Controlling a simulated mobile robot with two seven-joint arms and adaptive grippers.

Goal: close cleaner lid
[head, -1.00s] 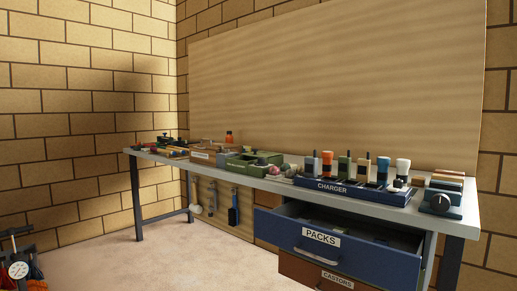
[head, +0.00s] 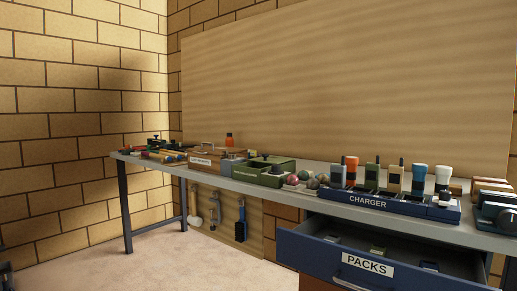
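A green open-topped box (head: 262,173) stands on the workbench (head: 330,204), left of the charger. A dark knob-like part shows at its top. Several small balls (head: 303,179) lie beside its right end. No label on the box can be read, so I cannot tell whether it is the cleaner or which part is its lid. Neither of my grippers is in view.
The blue PACKS drawer (head: 318,259) sticks out open below the bench. The blue charger (head: 408,205) holds several upright devices. Tools hang under the bench (head: 241,220). Bare floor (head: 190,268) lies in front, left of the drawer.

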